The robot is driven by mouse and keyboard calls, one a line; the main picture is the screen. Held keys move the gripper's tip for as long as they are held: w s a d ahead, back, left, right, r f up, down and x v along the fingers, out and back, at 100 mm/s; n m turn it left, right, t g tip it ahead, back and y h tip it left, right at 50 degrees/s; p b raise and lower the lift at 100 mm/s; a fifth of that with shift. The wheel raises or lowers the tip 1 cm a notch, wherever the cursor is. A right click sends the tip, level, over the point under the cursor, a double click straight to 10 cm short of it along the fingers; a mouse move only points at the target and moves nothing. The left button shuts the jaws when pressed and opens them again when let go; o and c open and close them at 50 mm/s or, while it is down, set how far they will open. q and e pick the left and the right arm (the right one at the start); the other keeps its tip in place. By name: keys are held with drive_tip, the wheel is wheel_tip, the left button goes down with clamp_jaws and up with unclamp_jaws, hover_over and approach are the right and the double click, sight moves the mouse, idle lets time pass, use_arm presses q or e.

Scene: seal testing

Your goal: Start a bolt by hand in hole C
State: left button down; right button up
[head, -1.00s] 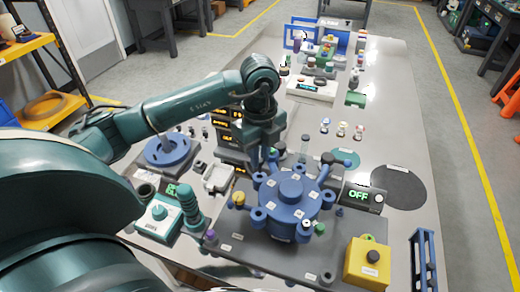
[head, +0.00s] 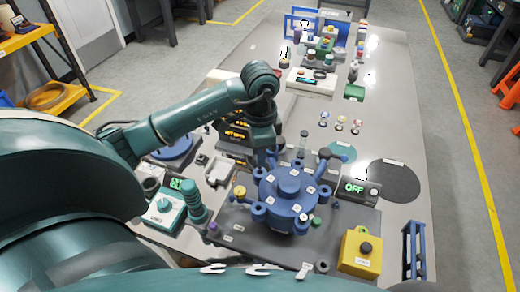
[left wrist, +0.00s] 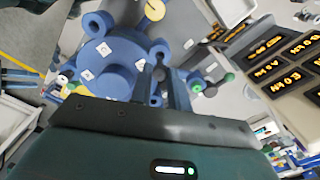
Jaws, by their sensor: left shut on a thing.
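The blue round housing (head: 284,210) sits on a dark grey plate, with several lugs around its rim. In the left wrist view the housing (left wrist: 113,72) is at the upper left, and the fingers (left wrist: 166,88) are shut on a small dark thing (left wrist: 158,74), apparently a bolt, close to a lug. Its lower end is hard to make out. My right gripper is not in view.
A box with a lit OFF display (head: 360,191) and a yellow button box (head: 360,254) stand right of the housing. A teal device (head: 163,215) stands left. Three small pieces (head: 340,123) lie farther back. The table's right side (head: 400,120) is largely clear.

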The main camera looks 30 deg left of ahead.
use_arm(q)
drive_tip(key=shift+f, duration=0.2)
idle(0.3)
drive_tip(key=shift+f+b, duration=0.55)
drive_tip(key=shift+f, duration=0.15)
drive_tip(key=shift+f+b, duration=0.55)
drive_tip(key=shift+f, duration=0.5)
idle(0.7)
idle(0.5)
drive_tip(key=shift+f, duration=0.1)
drive_tip(key=m, duration=0.2)
drive_tip(key=shift+m, duration=0.3)
drive_tip(key=shift+s+m+b, duration=0.1)
drive_tip(key=shift+m+b, duration=0.25)
drive_tip(key=shift+m, duration=0.45)
